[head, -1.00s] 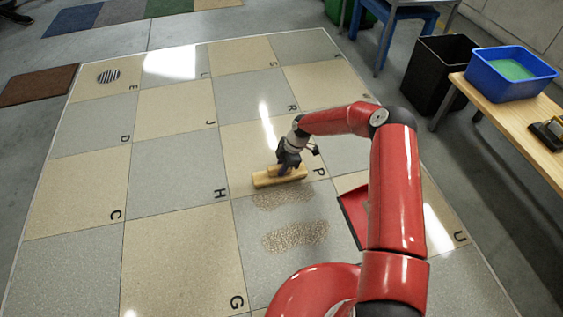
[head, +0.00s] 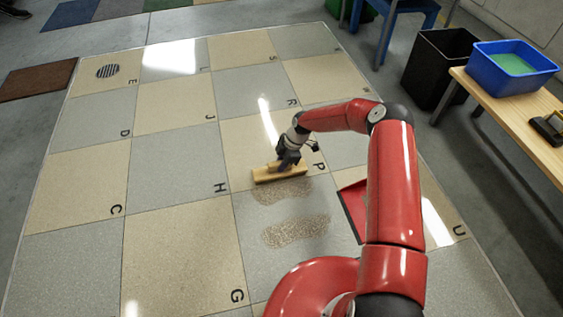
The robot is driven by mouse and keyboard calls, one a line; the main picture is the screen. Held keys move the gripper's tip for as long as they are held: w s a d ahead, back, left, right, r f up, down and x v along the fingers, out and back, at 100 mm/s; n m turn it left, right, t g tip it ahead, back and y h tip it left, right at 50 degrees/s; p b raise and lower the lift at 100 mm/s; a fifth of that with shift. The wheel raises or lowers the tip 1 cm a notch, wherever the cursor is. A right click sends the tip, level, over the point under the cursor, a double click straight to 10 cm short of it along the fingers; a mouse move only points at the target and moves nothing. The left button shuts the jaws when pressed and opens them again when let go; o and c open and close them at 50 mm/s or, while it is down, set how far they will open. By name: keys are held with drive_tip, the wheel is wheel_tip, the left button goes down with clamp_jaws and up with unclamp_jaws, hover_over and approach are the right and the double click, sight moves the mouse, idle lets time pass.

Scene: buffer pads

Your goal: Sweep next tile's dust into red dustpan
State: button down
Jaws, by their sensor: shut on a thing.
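My gripper (head: 287,162) is shut on a wooden brush (head: 268,174) with a pale yellow block. The brush is low at the near edge of the tile marked P (head: 243,148). One band of brown dust (head: 280,191) lies right at the near side of the brush, on the grey tile. A second dust band (head: 295,232) lies nearer on the same grey tile (head: 252,262). The red dustpan (head: 352,205) lies on the floor to the right of the dust, partly hidden behind my arm. I cannot tell whether the bristles touch the floor.
A round drain (head: 108,71) sits in the tile marked E. A black bin (head: 438,68) stands at the right, beside a wooden bench (head: 520,118) with a blue tub (head: 510,86). A brown mat (head: 38,84) lies at the far left. The tiles to the left are clear.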

drive_tip(key=shift+f, duration=0.2)
idle(0.3)
drive_tip(key=s+p, duration=0.1)
drive_tip(key=s, duration=0.1)
drive_tip(key=s+d+p, duration=0.1)
drive_tip(key=s, duration=0.1)
drive_tip(key=shift+d+r, duration=0.1)
drive_tip(key=shift+r, duration=0.1)
drive_tip(key=shift+s+d+f+p, duration=0.1)
drive_tip(key=shift+s+d+p, duration=0.45)
drive_tip(key=shift+s, duration=1.2)
drive_tip(key=shift+s+d+p, duration=0.5)
drive_tip(key=shift+s, duration=1.25)
drive_tip(key=shift+s+d+f+p, duration=0.1)
drive_tip(key=shift+s+d+p, duration=0.45)
drive_tip(key=shift+s, duration=1.2)
drive_tip(key=shift+r, duration=0.1)
wheel_tip(320, 180, up, 7)
drive_tip(key=p, duration=0.4)
drive_tip(key=shift+w, duration=0.1)
